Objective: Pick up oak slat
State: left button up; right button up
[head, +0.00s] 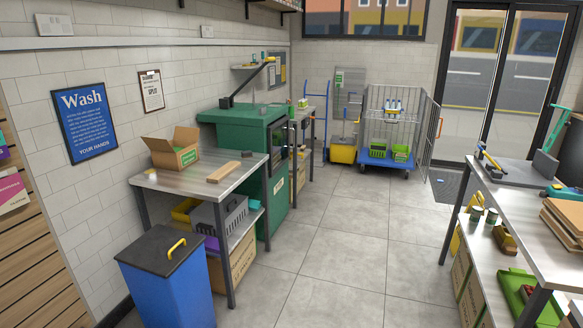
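A pale wooden slat (224,172), which looks like the oak slat, lies flat on the metal-topped table (190,184) at the left. It lies near the table's right part, with bare metal around it. Neither of my grippers shows in the head view, so nothing of mine is seen near the slat.
An open cardboard box (173,152) stands behind the slat. A blue bin (165,285) stands before the table, a green cabinet (240,135) beyond it. A workbench (548,228) with brown boards is at right. The tiled floor (335,250) between is clear.

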aim_at(217, 177)
jog(key=i+u, duration=0.3)
jog(key=i, duration=2.4)
jog(key=i+j+z, duration=0.1)
jog(key=i, duration=0.4)
